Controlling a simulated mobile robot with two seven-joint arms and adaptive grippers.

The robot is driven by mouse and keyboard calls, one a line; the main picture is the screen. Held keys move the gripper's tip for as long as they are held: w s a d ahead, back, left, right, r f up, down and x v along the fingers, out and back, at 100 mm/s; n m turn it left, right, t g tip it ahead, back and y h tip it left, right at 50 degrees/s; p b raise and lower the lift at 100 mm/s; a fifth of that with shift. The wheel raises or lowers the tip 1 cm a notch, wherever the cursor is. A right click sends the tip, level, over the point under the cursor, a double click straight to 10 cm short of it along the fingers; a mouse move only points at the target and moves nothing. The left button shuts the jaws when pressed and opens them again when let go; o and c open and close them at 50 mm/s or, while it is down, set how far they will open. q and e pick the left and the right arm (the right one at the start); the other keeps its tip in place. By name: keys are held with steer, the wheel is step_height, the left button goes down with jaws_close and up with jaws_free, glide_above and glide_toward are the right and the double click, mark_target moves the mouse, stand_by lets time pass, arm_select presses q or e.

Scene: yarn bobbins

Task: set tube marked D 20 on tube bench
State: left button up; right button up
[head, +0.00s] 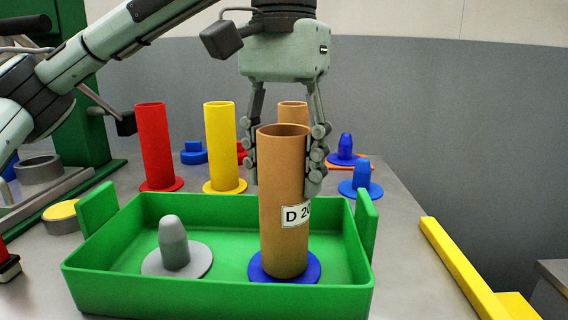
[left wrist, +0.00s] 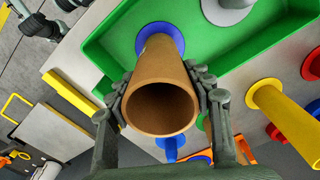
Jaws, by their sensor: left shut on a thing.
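The brown tube marked D 20 (head: 283,225) stands upright in the green tray (head: 215,299), its lower end at a blue disc base (head: 256,268). Part of the label is cut off by the tube's curve or a finger. My left gripper (head: 284,180) comes from above and is shut on the tube's upper part, one finger on each side. In the left wrist view I look into the tube's open end (left wrist: 160,106), with the blue base (left wrist: 160,33) behind it. No clearly separate tube bench can be told apart. My right gripper is not in view.
A grey peg on a disc (head: 174,250) is in the tray's left half. Behind stand a red tube (head: 154,145), a yellow tube (head: 220,145) and another brown tube (head: 292,108). Blue pegs (head: 361,180) are at right. A yellow bar (head: 455,268) runs along the right edge.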

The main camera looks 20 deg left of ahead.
arm_select(q)
steer(key=shift+f, duration=0.25)
steer(key=o, duration=1.2)
step_height(320, 180, up, 12)
stand_by(0.4)
